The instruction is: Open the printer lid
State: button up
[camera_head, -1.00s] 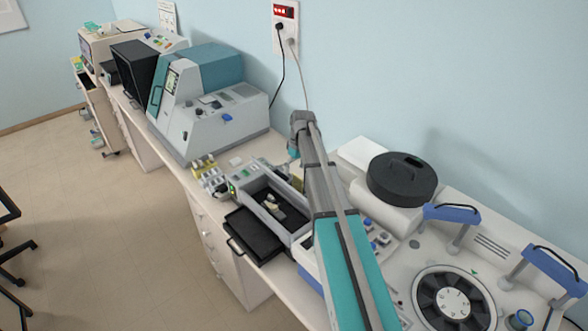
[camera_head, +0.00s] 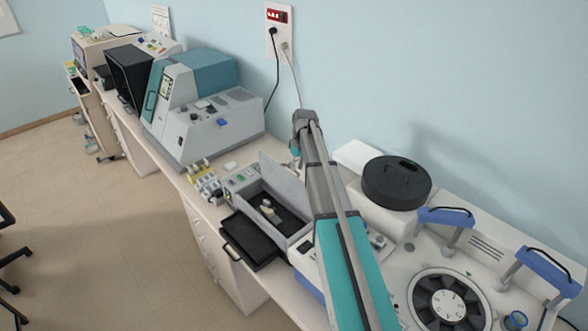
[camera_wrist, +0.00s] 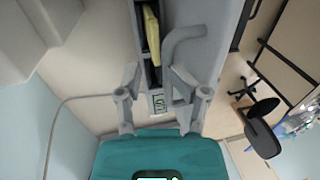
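The printer (camera_head: 229,187) is the small grey machine on the bench, with a dark inner compartment and a black tray (camera_head: 250,248) at its front. Its grey lid (camera_head: 283,178) stands raised at the back of the compartment. Small pale and yellowish parts (camera_head: 268,208) show inside. My gripper (camera_wrist: 152,73) has its two fingers apart in the wrist view, with nothing seen held between them. In the head view my arm mostly hides the gripper, near the lid's far side.
A teal and grey machine (camera_head: 215,115) stands to the left, with small bottles (camera_head: 203,180) on the bench before it. A white machine with a black round lid (camera_head: 397,183) and blue handles (camera_head: 445,217) is to the right. The wall is close behind.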

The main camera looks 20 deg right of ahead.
jog(key=w+d+r+p, duration=0.2)
jog(key=d, duration=0.3)
jog(key=w+d+r+p, duration=0.1)
jog(key=w+d+r, duration=0.1)
jog(key=d, duration=0.4)
jog(key=shift+w+p, duration=0.25)
jog(key=shift+p, duration=0.1)
dwell(1.2)
jog(key=shift+f, duration=0.1)
dwell(0.6)
